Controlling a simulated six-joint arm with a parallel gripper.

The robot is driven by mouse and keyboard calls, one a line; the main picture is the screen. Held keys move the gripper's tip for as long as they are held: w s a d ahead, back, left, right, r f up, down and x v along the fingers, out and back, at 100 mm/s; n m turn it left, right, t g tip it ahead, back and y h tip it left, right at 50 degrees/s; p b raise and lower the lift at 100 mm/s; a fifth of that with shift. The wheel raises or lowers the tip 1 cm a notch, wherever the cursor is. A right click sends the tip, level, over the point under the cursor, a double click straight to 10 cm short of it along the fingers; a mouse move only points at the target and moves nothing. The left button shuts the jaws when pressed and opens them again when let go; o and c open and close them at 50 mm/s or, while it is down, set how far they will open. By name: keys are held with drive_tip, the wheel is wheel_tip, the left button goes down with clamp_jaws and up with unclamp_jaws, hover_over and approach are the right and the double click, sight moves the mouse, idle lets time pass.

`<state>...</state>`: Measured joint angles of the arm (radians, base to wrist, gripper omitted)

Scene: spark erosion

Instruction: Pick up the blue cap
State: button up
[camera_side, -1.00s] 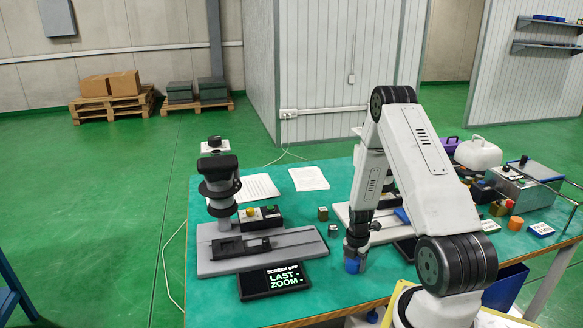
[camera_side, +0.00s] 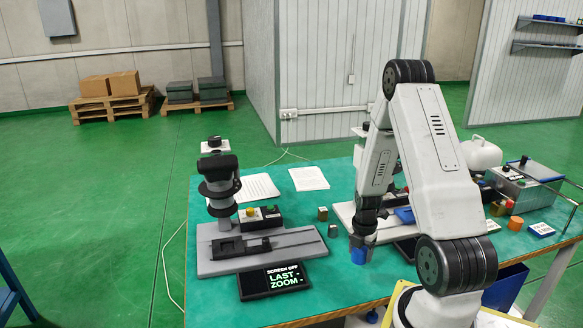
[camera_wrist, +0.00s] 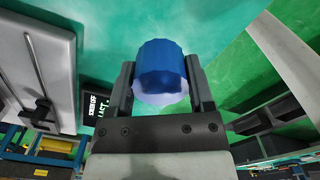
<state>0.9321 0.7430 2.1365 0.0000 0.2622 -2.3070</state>
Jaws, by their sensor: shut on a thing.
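The blue cap (camera_side: 359,256) is held at the end of my gripper (camera_side: 361,242) above the front part of the green table, near its front edge. In the wrist view the blue cap (camera_wrist: 161,68) sits between the two dark fingers of my gripper (camera_wrist: 160,88), with a pale whitish part at its end nearer the gripper. The fingers are shut on its sides. In the side view much of the cap's upper part is hidden by the fingers.
A grey measuring stand (camera_side: 260,250) and a black screen (camera_side: 274,281) reading "LAST ZOOM" are to the left. A control box (camera_side: 522,186) and an orange cylinder (camera_side: 515,223) are at the right. The front middle is clear.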

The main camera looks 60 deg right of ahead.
drive_tip(key=s+a+r, duration=0.7)
drive_tip(key=s, duration=0.1)
drive_tip(key=shift+s+a, duration=0.3)
drive_tip(key=shift+w+d, duration=0.1)
idle(0.6)
